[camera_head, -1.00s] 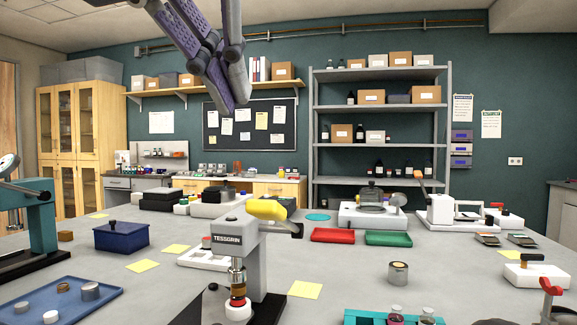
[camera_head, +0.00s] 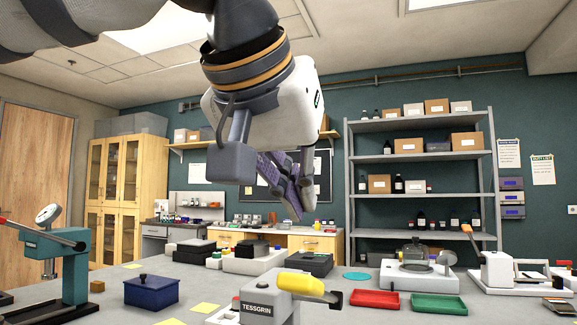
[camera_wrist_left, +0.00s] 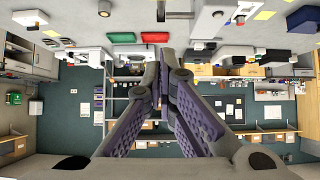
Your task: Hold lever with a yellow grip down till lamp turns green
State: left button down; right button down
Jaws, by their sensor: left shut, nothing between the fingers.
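The lever's yellow grip (camera_head: 305,284) sticks up slightly at the top of a grey-white press marked TESSGRIN (camera_head: 264,307), at the bottom middle of the head view. Its dark end points right. The lower part of the press is cut off by the picture's edge. My left gripper (camera_head: 297,214) hangs in the air above the grip in the picture, apart from it, with its purple-padded fingers together and empty. The shut fingers (camera_wrist_left: 163,75) also show in the left wrist view. I cannot make out a lit lamp. My right gripper is not in view.
A teal press (camera_head: 70,265) and a blue box (camera_head: 151,291) stand left on the bench. A red tray (camera_head: 375,299), a green tray (camera_head: 438,304) and a white device with an orange-tipped lever (camera_head: 498,268) stand right. The air around the yellow grip looks free.

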aim_at(322, 295)
pick_arm(q)
jog(key=x, duration=0.3)
jog(key=shift+s+f, duration=0.1)
jog(key=shift+f, duration=0.2)
jog(key=shift+s+a+f, duration=0.1)
jog(key=shift+s+f, duration=0.2)
jog(key=shift+f, duration=0.25)
jog(key=shift+s+a+f, duration=0.1)
jog(key=shift+s+f, duration=0.15)
jog(key=shift+f, duration=0.25)
jog(key=shift+s+f, duration=0.15)
jog(key=shift+f, duration=0.25)
